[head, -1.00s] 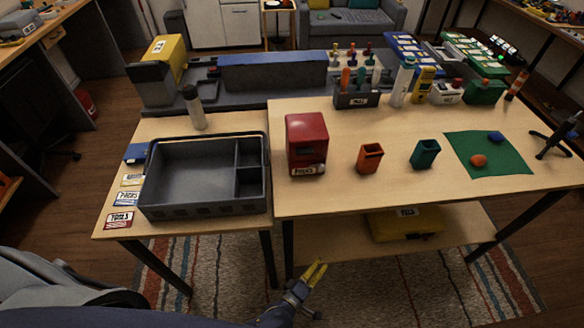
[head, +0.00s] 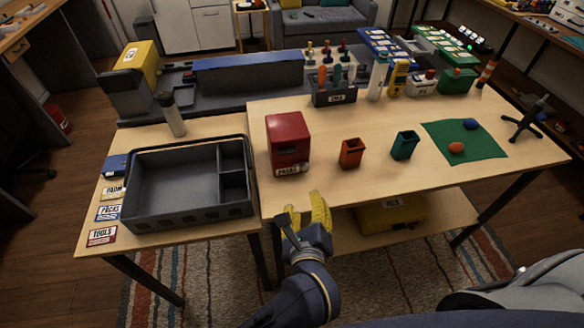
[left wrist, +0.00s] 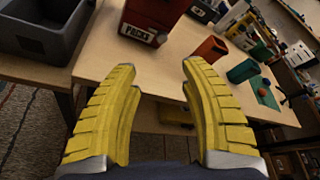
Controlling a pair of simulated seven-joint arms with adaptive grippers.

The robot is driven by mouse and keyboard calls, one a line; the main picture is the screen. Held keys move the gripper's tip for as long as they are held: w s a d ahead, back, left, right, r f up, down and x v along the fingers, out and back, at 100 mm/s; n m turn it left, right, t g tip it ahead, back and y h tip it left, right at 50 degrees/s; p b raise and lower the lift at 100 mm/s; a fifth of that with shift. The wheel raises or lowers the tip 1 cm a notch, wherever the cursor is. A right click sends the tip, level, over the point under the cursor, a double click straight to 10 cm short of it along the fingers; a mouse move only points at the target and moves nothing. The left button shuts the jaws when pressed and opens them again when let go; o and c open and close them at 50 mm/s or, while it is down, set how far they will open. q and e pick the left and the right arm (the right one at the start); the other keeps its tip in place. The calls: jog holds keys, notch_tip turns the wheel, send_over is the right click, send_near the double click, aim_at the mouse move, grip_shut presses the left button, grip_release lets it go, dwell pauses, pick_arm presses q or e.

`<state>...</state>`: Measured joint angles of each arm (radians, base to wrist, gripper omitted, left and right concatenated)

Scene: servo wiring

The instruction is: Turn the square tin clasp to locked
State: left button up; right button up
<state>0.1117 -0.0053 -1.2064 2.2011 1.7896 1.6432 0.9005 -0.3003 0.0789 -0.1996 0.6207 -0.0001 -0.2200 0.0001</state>
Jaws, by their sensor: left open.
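The square tin is most likely the red box (head: 287,135) standing upright near the front left of the main table. It bears a pale label (head: 293,168) low on its front. The tin also shows at the top of the left wrist view (left wrist: 150,14). A small reddish part (left wrist: 160,39) shows beside the label there. I cannot tell whether it is the clasp, or how the clasp is turned. My left gripper (head: 314,207), with yellow fingers, is open and empty at the table's front edge, apart from the tin and nearer to me. Its spread fingers (left wrist: 158,75) frame bare tabletop. My right gripper is not in view.
An orange cup (head: 351,153) and a teal cup (head: 405,145) stand right of the tin. A grey divided tray (head: 170,187) stands on the left table. A green mat (head: 480,146) lies at the right. The tabletop in front of the tin is clear.

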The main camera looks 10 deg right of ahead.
aim_at(305, 168)
pick_arm(q)
jog(key=x, duration=1.7)
jog(key=shift+d+f, duration=0.1)
jog(key=shift+d, duration=0.15)
jog(key=shift+c, duration=0.2)
grip_shut()
